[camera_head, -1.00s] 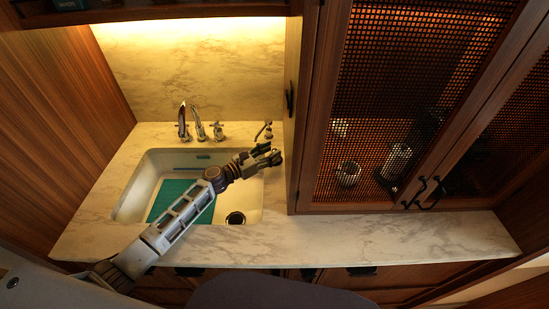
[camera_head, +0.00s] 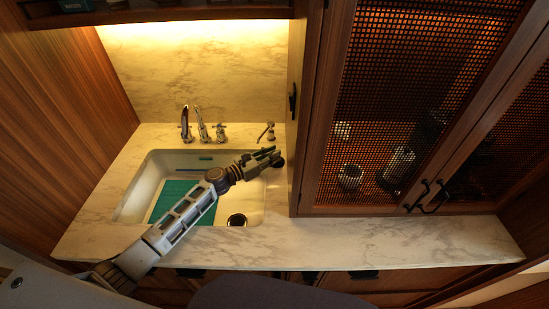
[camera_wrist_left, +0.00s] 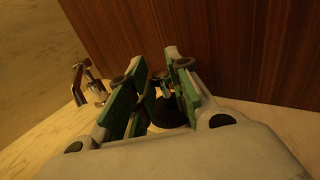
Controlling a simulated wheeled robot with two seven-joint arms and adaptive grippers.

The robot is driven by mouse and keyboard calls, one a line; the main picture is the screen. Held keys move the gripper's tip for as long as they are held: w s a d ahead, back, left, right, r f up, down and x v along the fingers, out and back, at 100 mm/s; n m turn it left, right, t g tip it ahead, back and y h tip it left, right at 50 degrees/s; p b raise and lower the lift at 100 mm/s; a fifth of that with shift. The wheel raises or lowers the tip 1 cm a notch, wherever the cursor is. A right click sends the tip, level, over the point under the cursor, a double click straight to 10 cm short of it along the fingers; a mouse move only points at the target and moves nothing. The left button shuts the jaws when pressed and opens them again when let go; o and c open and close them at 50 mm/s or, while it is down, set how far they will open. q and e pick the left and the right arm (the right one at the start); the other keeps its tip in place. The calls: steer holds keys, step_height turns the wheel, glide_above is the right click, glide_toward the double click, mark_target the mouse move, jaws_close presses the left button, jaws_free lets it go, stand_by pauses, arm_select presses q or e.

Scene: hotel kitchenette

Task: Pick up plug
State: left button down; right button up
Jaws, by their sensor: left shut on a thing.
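The plug (camera_wrist_left: 168,112) is a dark, rounded piece between the fingers in the left wrist view. In the head view it shows as a small dark shape (camera_head: 280,163) at the fingertips, on the counter between the sink and the cabinet side. My left gripper (camera_head: 273,156) reaches over the sink to the right and is shut on the plug. Its green-padded fingers (camera_wrist_left: 156,84) stand on both sides of it in the left wrist view and hide part of it. I cannot tell whether the plug still touches the counter. My right gripper is not in view.
The white sink (camera_head: 128,205) holds a teal mat (camera_head: 172,200) and a dark drain (camera_head: 237,220). A faucet (camera_head: 203,125) and a small metal fixture (camera_head: 267,132) stand behind. The mesh-fronted cabinet (camera_head: 305,150) rises close right of the gripper. The front marble counter (camera_head: 370,238) is clear.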

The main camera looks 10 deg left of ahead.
arm_select(q)
steer(key=shift+a+r, duration=0.1)
steer(key=shift+a, duration=0.05)
steer(key=shift+s+a+r, duration=0.15)
steer(key=shift+a+r, duration=0.1)
steer(key=shift+r, duration=0.05)
step_height(320, 180, up, 6)
steer(key=s+a+b, duration=0.2)
steer(key=s+a, duration=0.1)
steer(key=a, duration=0.6)
steer(key=s+a+b, duration=0.1)
steer(key=s+a, duration=0.3)
steer(key=a, duration=0.4)
steer(key=shift+s+a+b, duration=0.2)
steer(key=shift+a+b, duration=0.15)
steer(key=shift+r, duration=0.1)
